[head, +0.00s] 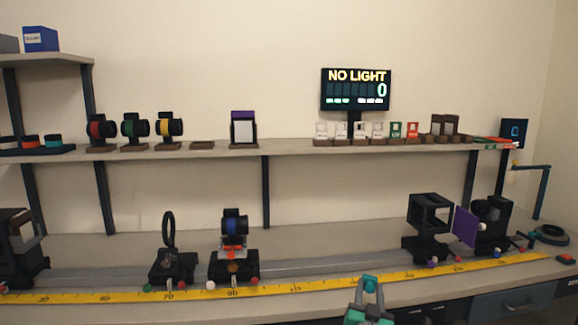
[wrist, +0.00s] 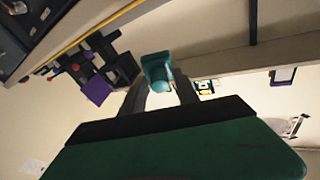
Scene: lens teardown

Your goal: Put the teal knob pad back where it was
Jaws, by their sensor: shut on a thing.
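My gripper (head: 369,290) is at the bottom of the head view, right of the middle, in front of the bench's yellow ruler. Its fingers are shut on a small teal piece, the teal knob pad (head: 370,283). In the wrist view the teal knob pad (wrist: 157,70) sits between the two grey fingertips, with a rounded knob facing the camera. On the left of the shelf a dark tray (head: 40,152) carries small round pieces, including a red one (head: 31,141) and a teal one (head: 53,139). The tray's left end is cut off.
A yellow ruler (head: 330,285) runs along the bench front beside a grey rail. On the rail stand a ring holder (head: 168,232), a blue lens mount (head: 234,224), and a black cube frame (head: 430,213) near a purple card (head: 465,226). A display (head: 356,89) reads NO LIGHT, 0.

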